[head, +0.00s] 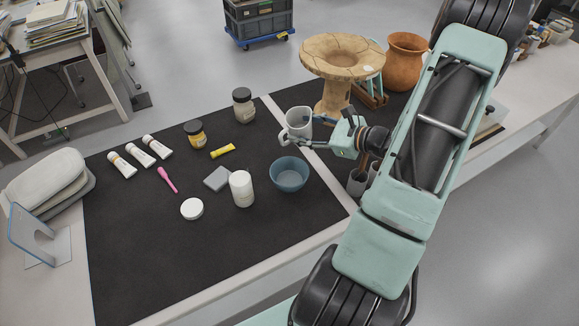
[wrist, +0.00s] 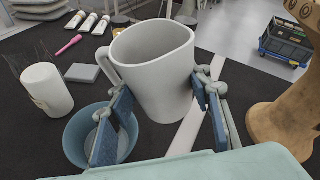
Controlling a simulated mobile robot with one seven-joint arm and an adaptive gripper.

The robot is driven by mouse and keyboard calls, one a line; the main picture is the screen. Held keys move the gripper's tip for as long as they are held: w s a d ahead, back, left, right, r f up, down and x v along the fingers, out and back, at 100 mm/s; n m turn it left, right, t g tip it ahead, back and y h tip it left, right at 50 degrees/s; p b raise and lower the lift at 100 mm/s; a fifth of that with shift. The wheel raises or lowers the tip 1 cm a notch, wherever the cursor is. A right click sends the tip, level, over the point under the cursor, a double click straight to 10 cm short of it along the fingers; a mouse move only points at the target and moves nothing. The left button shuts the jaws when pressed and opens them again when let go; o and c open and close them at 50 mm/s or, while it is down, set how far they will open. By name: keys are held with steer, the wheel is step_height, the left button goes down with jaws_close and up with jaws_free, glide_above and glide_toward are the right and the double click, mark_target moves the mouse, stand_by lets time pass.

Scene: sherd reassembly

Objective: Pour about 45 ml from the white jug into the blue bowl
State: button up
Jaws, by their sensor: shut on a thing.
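The white jug (head: 298,121) is held at the right of the black mat, just behind the blue bowl in the head view. My gripper (head: 312,136) is shut on the jug; in the wrist view its blue-padded fingers (wrist: 160,120) stand on either side of the jug (wrist: 160,75). The jug looks roughly upright, with its handle to the left. No liquid shows inside it. The blue bowl (head: 289,175) sits on the mat, nearer the front edge. In the wrist view the bowl (wrist: 75,135) is below and left of the jug, partly hidden by a finger.
A white jar (head: 241,189) stands just left of the bowl, with a grey block (head: 217,178) and a white lid (head: 192,208) near it. The front left of the mat (head: 135,260) is clear.

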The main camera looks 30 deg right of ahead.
steer(key=shift+w+d+r+m+g+y+p, duration=0.1)
steer(key=shift+d+m+g+y+p, duration=0.1)
steer(key=shift+m+p, duration=0.25)
steer(key=shift+w+d+r+m+g+y+p, duration=0.1)
steer(key=shift+m+g+y+p, duration=0.15)
steer(key=shift+p, duration=0.3)
steer(key=shift+w+f+m+g+y+p, duration=0.1)
steer(key=shift+f+m+g+y+p, duration=0.2)
steer(key=shift+m+p, duration=0.3)
